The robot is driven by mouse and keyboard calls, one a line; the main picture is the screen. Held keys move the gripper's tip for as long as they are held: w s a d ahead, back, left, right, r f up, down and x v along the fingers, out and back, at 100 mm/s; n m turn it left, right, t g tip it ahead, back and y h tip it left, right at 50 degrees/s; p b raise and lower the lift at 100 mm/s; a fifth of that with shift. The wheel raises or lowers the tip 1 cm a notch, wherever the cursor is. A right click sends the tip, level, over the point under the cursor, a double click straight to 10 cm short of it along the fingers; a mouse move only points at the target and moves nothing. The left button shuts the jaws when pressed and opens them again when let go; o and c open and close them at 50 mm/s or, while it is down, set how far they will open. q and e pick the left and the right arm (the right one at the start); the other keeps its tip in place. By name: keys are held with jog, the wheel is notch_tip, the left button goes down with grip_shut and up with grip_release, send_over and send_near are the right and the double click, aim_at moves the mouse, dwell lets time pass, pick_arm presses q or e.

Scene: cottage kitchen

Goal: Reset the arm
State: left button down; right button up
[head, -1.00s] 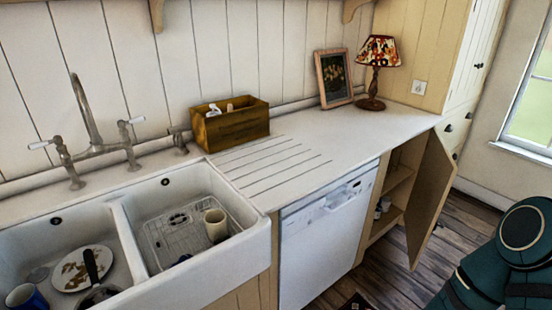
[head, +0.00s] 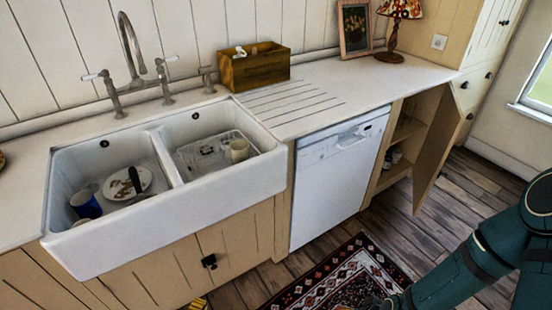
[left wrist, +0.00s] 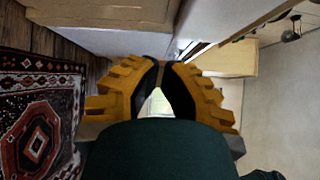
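My left gripper (left wrist: 162,70) shows in the left wrist view, with yellow ridged fingers and dark inner pads. Its fingertips are drawn together with nothing visible held between them. In the head view only a small yellow and black bit of the left gripper (head: 196,303) shows at the bottom edge, in front of the sink cabinet. My teal right arm (head: 485,255) comes in from the right, over the floor. Its dark far end (head: 375,303) is cut by the bottom edge near the rug, and its fingers cannot be made out.
A white double sink (head: 180,192) holds a plate (head: 118,186), a blue mug (head: 86,204) and a cream mug (head: 238,150). A cabinet door (head: 437,150) stands open right of the white dishwasher (head: 338,180). A patterned rug (head: 345,280) lies on the wood floor.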

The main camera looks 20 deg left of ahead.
pick_arm(q)
jog(key=w+d+r+m+g+h, duration=0.1)
jog(key=d+r+m+g+h, duration=0.15)
jog(key=d+m+h, duration=0.45)
jog(key=w+d+r+m+g+h, duration=0.1)
jog(key=d+r+m+g+h, duration=0.1)
jog(key=d+m+g+h, duration=0.35)
jog(key=s+d+r+m+g, duration=0.2)
jog(key=s+d+m+g, duration=0.7)
jog(key=m, duration=1)
jog(key=w+d+r+m+y, duration=0.1)
jog(key=w+r+m+y, duration=0.2)
jog(key=m, duration=0.7)
jog(key=w+d+r+m+y, duration=0.1)
jog(key=w+r+m+y, duration=0.3)
jog(key=m, duration=0.6)
jog(key=shift+w+t+y, duration=0.3)
jog(key=shift+w+y, duration=0.55)
jog(key=shift+w, duration=0.1)
jog(key=shift+a, duration=0.1)
